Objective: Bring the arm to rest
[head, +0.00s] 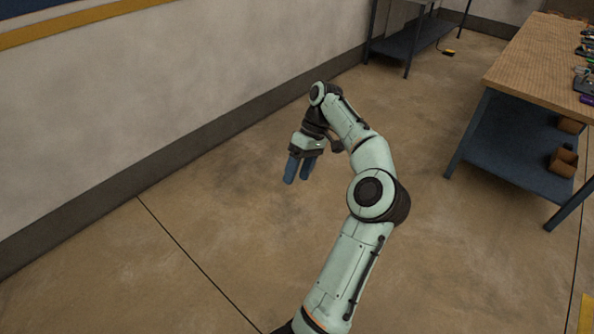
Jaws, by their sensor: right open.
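My right arm reaches up from the bottom of the head view and bends at the elbow and wrist. My right gripper (298,181) hangs at its end with two blue fingers pointing down towards the floor. The fingers are a little apart and nothing shows between them. The gripper is in free air above the bare floor, left of the elbow. My left gripper is not in view. No washer shows in this view.
A workbench (527,60) with a wooden top and blue lower shelf stands at the right, with tools on top and brown boxes (562,162) below. Another blue-shelved table (412,42) stands at the back. A pale wall (150,90) runs along the left. The floor (200,240) between is clear.

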